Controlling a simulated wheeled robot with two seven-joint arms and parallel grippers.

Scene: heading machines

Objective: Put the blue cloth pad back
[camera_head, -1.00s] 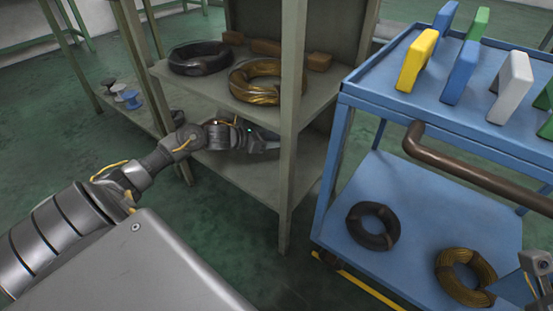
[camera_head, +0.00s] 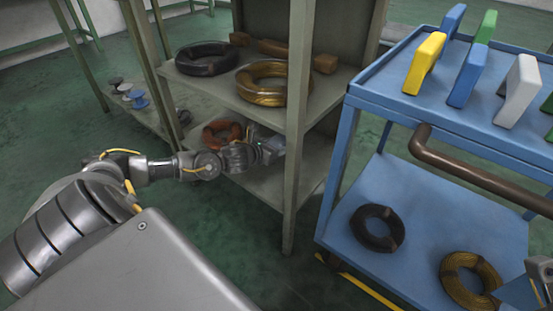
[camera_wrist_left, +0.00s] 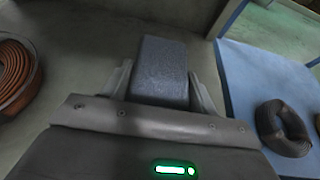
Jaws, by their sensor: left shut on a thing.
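My left gripper (camera_head: 268,151) is at the lower level of the shelf rack, behind the front post's left side. It is shut on a blue-grey block-shaped pad, the blue cloth pad (camera_wrist_left: 163,72), which stands between both fingers in the left wrist view. In the head view only a small pale part of the pad shows near the post. Two other blue pads, a near one (camera_head: 467,76) and a far one (camera_head: 452,22), stand upright on the cart's top. Part of what looks like my right gripper (camera_head: 541,277) shows at the lower right edge; its jaws are unclear.
The shelf rack (camera_head: 287,205) holds a black coil (camera_head: 206,60) and a brass coil (camera_head: 262,82) above, an orange-brown coil (camera_head: 222,133) below. The blue cart (camera_head: 395,115) carries yellow (camera_head: 424,63), white (camera_head: 516,92) and green (camera_head: 485,27) pads; coils lie on its lower deck.

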